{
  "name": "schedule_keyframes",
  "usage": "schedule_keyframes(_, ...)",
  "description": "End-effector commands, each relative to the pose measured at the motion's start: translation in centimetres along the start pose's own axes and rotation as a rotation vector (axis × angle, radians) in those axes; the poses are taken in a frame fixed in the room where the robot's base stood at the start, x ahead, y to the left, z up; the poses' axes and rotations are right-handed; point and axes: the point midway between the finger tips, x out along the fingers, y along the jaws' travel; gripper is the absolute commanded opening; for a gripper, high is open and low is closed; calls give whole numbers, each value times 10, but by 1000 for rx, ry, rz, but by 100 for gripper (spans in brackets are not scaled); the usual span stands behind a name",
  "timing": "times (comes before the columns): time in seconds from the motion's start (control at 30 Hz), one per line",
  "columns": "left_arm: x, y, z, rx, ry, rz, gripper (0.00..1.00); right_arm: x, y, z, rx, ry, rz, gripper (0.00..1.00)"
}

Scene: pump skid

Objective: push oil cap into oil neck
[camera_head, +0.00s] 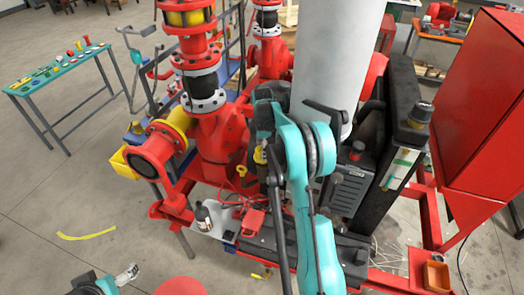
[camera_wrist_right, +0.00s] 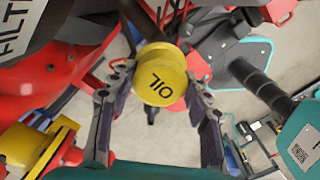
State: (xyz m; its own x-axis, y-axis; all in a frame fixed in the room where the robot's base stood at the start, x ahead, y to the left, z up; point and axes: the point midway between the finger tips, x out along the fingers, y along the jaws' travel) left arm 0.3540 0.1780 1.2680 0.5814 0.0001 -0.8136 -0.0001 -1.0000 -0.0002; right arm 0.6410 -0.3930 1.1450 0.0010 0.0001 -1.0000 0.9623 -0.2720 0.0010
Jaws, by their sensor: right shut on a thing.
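The oil cap (camera_wrist_right: 160,76) is a round yellow cap with "OIL" in dark letters on its face. In the right wrist view it sits between the two dark fingers of my right gripper (camera_wrist_right: 158,86), which is shut on it. In the head view my right gripper (camera_head: 262,152) is by the red pump casing (camera_head: 222,137), partly behind my own teal arm. A bit of yellow shows at its fingers. I cannot make out the oil neck in either view. I cannot tell whether the cap touches anything besides the fingers.
Red flanged pipes rise behind the pump. A thick white pipe (camera_head: 337,60) stands close to my right arm. A dark ribbed unit (camera_head: 348,192) is right of it. A dark bottle (camera_head: 203,215) stands on the skid. A blue-legged table (camera_head: 62,68) with small parts is far left.

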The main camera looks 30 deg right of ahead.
Motion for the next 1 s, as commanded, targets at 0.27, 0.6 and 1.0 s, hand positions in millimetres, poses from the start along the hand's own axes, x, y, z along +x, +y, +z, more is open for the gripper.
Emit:
schedule_keyframes(0.27,2,0,2,0,0,0,81,0,0,0,0,0,0,14)
schedule_keyframes(0.6,4,0,3,0,0,0,81,3,0,0,0,0,0,14)
schedule_keyframes(1.0,10,0,7,0,0,0,81,11,0,0,0,0,0,14)
